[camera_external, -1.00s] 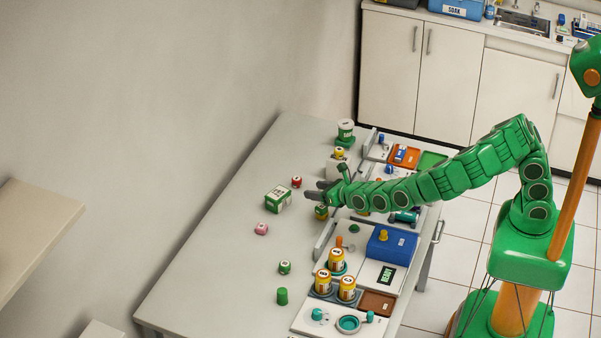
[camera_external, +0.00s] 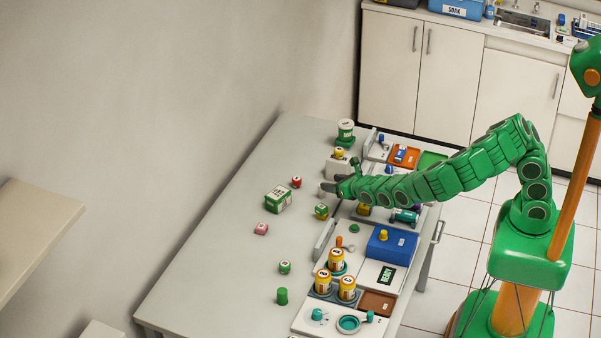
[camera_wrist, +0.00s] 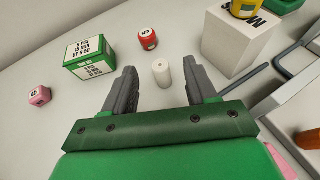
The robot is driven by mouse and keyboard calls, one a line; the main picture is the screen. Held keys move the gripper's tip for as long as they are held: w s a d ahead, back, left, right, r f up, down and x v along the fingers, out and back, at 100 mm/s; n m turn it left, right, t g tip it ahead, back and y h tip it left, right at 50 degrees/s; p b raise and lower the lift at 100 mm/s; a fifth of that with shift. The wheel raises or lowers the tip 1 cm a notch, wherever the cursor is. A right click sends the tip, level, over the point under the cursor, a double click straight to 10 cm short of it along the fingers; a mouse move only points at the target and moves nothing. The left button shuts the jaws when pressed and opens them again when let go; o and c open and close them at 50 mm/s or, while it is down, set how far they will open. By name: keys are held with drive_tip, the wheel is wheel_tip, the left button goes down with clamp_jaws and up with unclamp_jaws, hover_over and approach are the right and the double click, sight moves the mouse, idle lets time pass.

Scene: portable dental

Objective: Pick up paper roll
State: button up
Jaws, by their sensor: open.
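A small white upright cylinder, which looks like the paper roll (camera_wrist: 162,73), stands on the grey table in the wrist view. It shows between my two dark grey fingers, at about the level of their tips, with clear space on both sides. My gripper (camera_external: 329,187) is open and empty, low over the table's right side in the external view. I cannot make out the roll clearly in the external view; the gripper is in the way or it is too small.
A red-topped pot (camera_wrist: 148,38) stands just beyond the roll. A green-and-white box (camera_wrist: 90,57) and a pink cube (camera_wrist: 39,96) lie to the left. A white block (camera_wrist: 238,40) bearing a yellow jar (camera_wrist: 243,8) stands at right. The table's left side is mostly clear.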

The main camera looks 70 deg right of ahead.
wheel_tip(320, 180, down, 2)
drive_tip(key=shift+f, duration=0.1)
drive_tip(key=shift+w+d, duration=0.1)
drive_tip(key=shift+w, duration=0.05)
drive_tip(key=shift+x, duration=3.75)
drive_tip(key=c, duration=1)
